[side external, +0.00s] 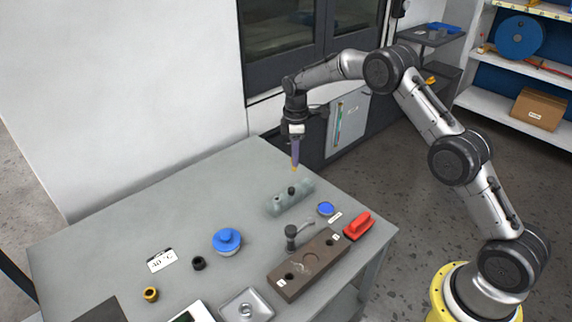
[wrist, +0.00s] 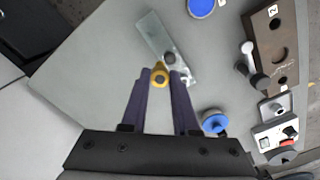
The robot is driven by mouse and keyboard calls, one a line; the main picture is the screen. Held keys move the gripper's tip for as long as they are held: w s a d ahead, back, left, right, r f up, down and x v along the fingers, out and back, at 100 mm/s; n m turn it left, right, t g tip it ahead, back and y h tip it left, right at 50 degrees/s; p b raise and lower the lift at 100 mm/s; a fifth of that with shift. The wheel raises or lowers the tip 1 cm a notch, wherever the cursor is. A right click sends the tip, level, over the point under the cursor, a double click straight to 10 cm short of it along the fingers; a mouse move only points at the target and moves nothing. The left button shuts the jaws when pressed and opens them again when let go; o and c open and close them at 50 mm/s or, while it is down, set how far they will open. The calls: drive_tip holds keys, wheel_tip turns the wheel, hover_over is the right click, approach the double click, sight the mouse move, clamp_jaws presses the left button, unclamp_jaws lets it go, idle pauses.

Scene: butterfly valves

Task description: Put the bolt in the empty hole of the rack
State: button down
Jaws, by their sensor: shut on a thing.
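My gripper (side external: 295,168) points down above the far part of the table, with its purple fingers shut on a small yellow bolt. The bolt (wrist: 159,76) shows between the fingertips in the wrist view, its round end facing the camera; the fingers partly hide it. Below is a grey-green, translucent rack (side external: 303,187) lying on the table, also seen in the wrist view (wrist: 152,27). A dark round piece (side external: 291,190) stands in the rack near its middle, and a small mark shows near its left end. I cannot tell clearly which spot is an empty hole. The bolt appears apart from the rack.
A brown block (side external: 311,271) with dark holes and a grey lever valve (side external: 292,236) stand nearer. A red-handled piece (side external: 358,225), blue disc (side external: 326,209), blue knob (side external: 227,240), black ring (side external: 199,263), brass ring (side external: 151,294) and metal tray (side external: 246,306) lie around. The table's far left is clear.

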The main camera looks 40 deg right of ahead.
drive_tip(key=d+f, duration=0.4)
drive_tip(key=f, duration=0.2)
drive_tip(key=shift+s+f+m, duration=0.4)
drive_tip(key=shift+s, duration=0.05)
drive_tip(key=shift+f, duration=0.45)
idle(1.2)
drive_tip(key=shift+f, duration=0.3)
drive_tip(key=shift+f, duration=1)
idle(0.8)
drive_tip(key=c, duration=0.6)
unclamp_jaws()
drive_tip(key=shift+o, duration=0.4)
